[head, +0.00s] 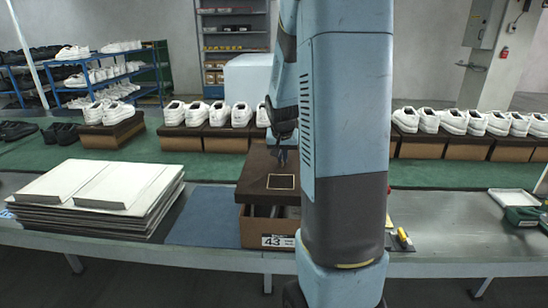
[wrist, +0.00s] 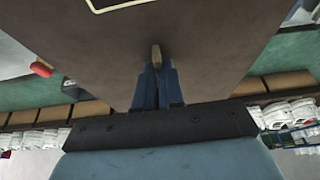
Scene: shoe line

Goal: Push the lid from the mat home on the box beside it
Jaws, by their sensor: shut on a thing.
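The dark brown lid (head: 255,184) with a pale square outline lies over the open cardboard box (head: 252,228), which carries a "43" label. A shadowed gap with something pale inside shows between the lid's near edge and the box's front wall. I cannot tell whether the lid touches the rim elsewhere. My gripper (head: 281,157) is at the lid's far part, its fingers close together. In the wrist view my gripper (wrist: 157,72) is shut on a small tan part at the lid (wrist: 215,45). The blue mat (head: 205,215) left of the box is bare.
A stack of pale flat cardboard (head: 95,190) stands left of the mat. White shoes on brown boxes (head: 222,138) line the green belt behind. A yellow-handled tool (head: 403,237) and a white tray (head: 512,198) lie right. My arm hides the box's right side.

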